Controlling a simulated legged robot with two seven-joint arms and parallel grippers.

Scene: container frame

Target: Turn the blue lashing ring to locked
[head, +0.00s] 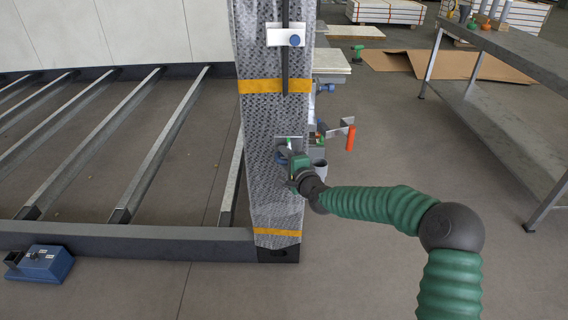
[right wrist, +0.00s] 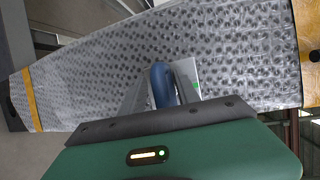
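The blue lashing ring (head: 282,158) sits on a pale plate (head: 289,141) low on the wrapped post. In the right wrist view the ring (right wrist: 162,86) stands up just beyond the dark edge of my gripper, with grey surfaces on both sides of it. A small green mark shows on the plate at its right. My right gripper (head: 288,163) is at the ring and partly covers it in the head view. The fingers cannot be told clearly from the plate, so their opening and any contact are unclear. My left gripper is out of view.
The grey dimpled post (head: 268,120) has yellow bands and an upper plate with a blue knob (head: 295,40). An orange-handled lever (head: 350,138) juts out at its right. A blue box (head: 40,264) lies at the frame's lower left. A workbench (head: 510,50) stands at right.

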